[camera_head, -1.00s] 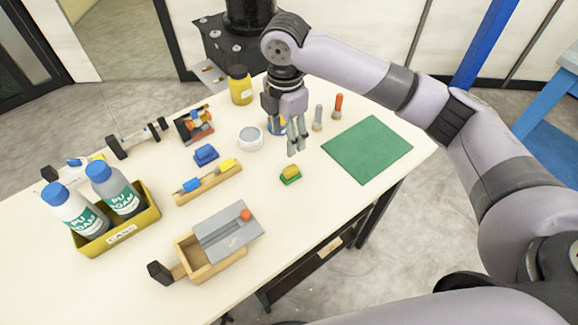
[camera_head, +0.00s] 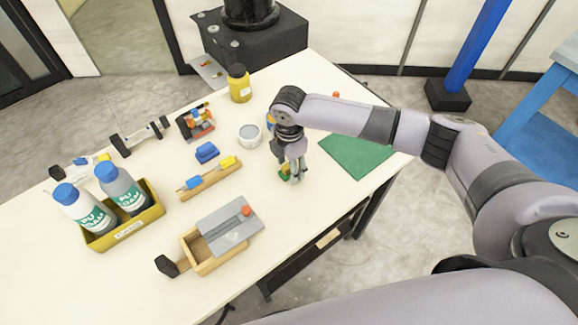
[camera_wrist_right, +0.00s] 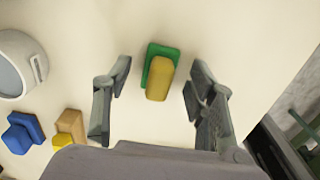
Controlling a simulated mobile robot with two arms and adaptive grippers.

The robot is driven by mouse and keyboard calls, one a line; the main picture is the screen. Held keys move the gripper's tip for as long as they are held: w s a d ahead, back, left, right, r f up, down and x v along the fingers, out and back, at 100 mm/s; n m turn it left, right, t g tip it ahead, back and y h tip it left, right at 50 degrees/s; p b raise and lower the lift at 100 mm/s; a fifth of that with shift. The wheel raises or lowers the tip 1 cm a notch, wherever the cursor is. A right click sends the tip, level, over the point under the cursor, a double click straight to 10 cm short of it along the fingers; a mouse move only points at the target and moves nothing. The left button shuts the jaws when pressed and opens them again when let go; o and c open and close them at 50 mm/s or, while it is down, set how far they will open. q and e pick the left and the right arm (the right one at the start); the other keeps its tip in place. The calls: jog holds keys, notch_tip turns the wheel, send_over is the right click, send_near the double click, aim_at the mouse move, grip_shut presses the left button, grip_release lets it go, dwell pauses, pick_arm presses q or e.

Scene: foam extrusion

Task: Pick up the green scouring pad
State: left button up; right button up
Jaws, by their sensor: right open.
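The green scouring pad (camera_wrist_right: 152,52) lies on the table with a yellow block on it, seen in the right wrist view. In the head view only a little of the pad (camera_head: 284,173) shows, partly hidden behind my right gripper (camera_head: 292,179). My right gripper is open above the pad. In the right wrist view its two fingers (camera_wrist_right: 160,98) stand one on each side of the pad, apart from it. My left gripper is not in view.
A green mat (camera_head: 358,155) lies to the right. A white round tin (camera_head: 249,136), a blue block (camera_head: 206,152) and a wooden holder (camera_head: 211,179) are to the left. A wooden box with a grey lid (camera_head: 228,230) is in front. The table edge is close on the right.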

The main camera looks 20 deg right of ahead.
jog(key=shift+a+f, duration=0.1)
grip_shut()
dwell(0.7)
notch_tip(320, 180, up, 20)
jog(key=b, duration=0.3)
jog(key=shift+b, duration=0.35)
